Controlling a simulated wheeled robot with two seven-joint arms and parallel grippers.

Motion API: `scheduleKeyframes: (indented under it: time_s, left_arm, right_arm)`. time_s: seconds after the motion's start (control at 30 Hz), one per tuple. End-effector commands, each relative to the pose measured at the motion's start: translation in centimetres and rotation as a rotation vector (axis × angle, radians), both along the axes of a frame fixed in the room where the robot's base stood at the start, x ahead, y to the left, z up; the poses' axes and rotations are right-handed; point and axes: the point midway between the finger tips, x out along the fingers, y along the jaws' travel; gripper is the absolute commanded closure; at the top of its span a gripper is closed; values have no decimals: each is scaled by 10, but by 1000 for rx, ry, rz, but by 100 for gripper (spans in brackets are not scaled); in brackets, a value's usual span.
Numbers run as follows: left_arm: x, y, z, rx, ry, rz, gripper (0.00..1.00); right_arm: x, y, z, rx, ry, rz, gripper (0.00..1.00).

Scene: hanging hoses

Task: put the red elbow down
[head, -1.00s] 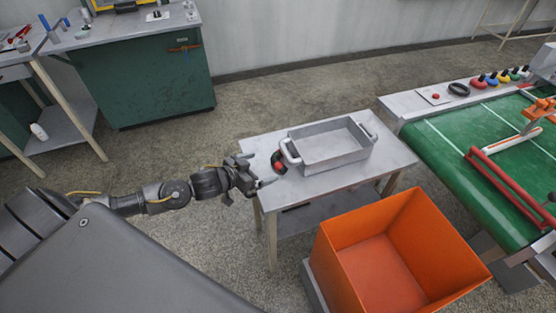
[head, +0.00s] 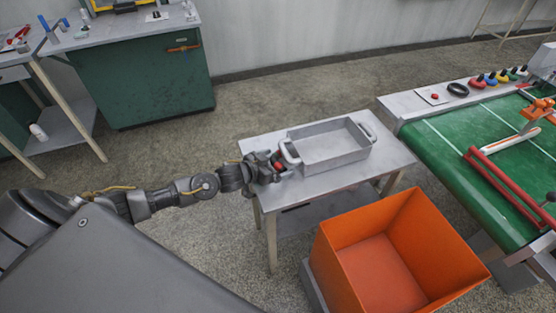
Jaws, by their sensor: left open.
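The red elbow (head: 279,165) is a small red piece with dark parts at the left edge of the small grey table (head: 340,181), beside the left handle of the grey tray. My left gripper (head: 277,167) reaches over the table's left edge and is open, with its fingers around or right beside the elbow. The fingers hide part of the elbow, and I cannot tell whether they touch it. My right gripper is not in view.
The grey tray (head: 331,158) with two handles fills most of the tabletop. An orange bin (head: 343,253) stands in front of the table. A green conveyor (head: 456,144) with red and white bars lies to the right. A green cabinet (head: 140,75) stands behind at left.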

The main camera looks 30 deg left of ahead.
Motion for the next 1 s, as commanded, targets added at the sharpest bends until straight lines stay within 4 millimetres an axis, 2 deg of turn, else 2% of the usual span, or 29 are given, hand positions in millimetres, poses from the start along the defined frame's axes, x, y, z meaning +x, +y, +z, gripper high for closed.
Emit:
scheduleKeyframes:
  time_s: [0.07, 0.4, 0.47, 0.77, 1.0]
  left_arm:
    - [0, 0, 0, 0, 0, 0, 3]
    - [0, 0, 0, 0, 0, 0, 46]
    - [0, 0, 1, 0, -1, 0, 50]
    - [0, 0, 2, 0, -1, 0, 50]
    - [1, -2, 10, -1, -1, -3, 50]
  right_arm:
    - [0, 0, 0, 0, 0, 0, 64]
    - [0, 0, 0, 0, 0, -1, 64]
    - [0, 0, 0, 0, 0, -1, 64]
    - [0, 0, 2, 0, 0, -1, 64]
    - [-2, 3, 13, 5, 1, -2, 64]
